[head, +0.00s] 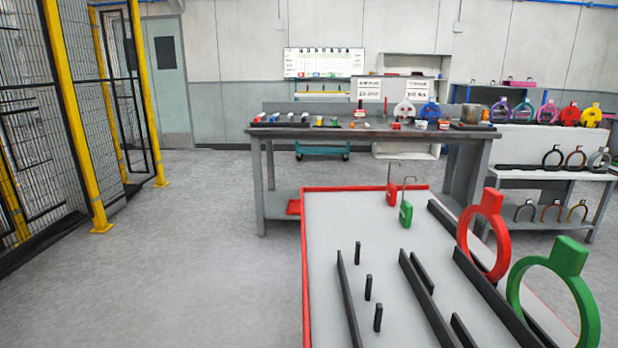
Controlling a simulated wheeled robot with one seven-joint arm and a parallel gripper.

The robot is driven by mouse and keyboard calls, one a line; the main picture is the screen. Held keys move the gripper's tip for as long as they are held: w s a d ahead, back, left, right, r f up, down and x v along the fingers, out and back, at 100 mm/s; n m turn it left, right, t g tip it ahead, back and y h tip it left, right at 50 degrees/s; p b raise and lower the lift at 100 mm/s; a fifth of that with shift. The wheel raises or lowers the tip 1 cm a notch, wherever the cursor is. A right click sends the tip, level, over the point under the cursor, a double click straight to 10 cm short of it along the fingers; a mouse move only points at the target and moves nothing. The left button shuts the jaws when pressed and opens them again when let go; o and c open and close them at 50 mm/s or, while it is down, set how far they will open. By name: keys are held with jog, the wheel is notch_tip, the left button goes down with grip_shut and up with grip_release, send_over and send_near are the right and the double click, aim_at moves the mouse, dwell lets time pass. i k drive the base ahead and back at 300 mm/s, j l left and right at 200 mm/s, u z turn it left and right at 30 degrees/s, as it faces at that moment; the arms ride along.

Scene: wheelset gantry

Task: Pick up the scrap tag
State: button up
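Two small tags with thin wire hooks stand at the far end of the near grey table (335,215). One is a red tag (391,194) and the other, just in front and to its right, is a green tag (406,214). No readable marking shows which of them is the scrap tag. Both appear upright and apart from any gripper. My gripper is not in view.
The near table has a red edge, dark rails (425,297) and short dark posts (369,287). A large red ring (499,243) and green ring (587,300) stand at its right. A workbench (330,133) with small items is behind. Open floor (190,250) lies left, before a yellow-posted fence (78,120).

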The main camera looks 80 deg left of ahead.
aim_at(391, 191)
jog(key=u, duration=1.85)
